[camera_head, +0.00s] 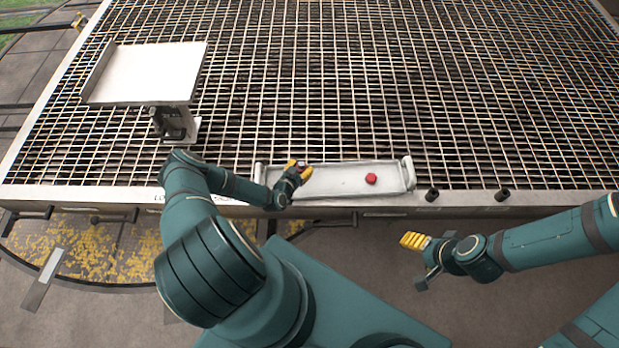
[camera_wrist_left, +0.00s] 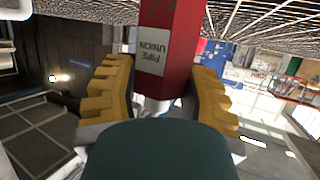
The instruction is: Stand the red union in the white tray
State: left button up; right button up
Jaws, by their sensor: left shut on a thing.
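The red union (camera_wrist_left: 172,45), with a white label reading "PIPE UNION", is between the yellow fingers of my left gripper (camera_wrist_left: 163,95) in the left wrist view. The gripper is shut on it. In the head view my left gripper (camera_head: 298,170) is over the left part of the white tray (camera_head: 335,181), and only a little red shows between its fingers. I cannot tell whether the union touches the tray. My right gripper (camera_head: 414,241) is apart from the tray, at lower right, and its finger gap is unclear.
A small red piece (camera_head: 371,179) sits in the right part of the tray. A pale raised plate on a stand (camera_head: 150,72) is at upper left. The tray lies along the near edge of a wide metal grating (camera_head: 400,80). Two short dark pegs (camera_head: 432,195) stand right of the tray.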

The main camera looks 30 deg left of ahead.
pick_arm(q)
notch_tip(320, 180, down, 6)
jog(key=shift+r+b, duration=0.15)
jog(key=shift+b, duration=0.85)
jog(key=shift+r, duration=0.1)
jog(key=shift+f, duration=0.2)
jog(key=o, duration=1.2)
jog(key=shift+o, duration=0.2)
jog(key=shift+r, duration=0.1)
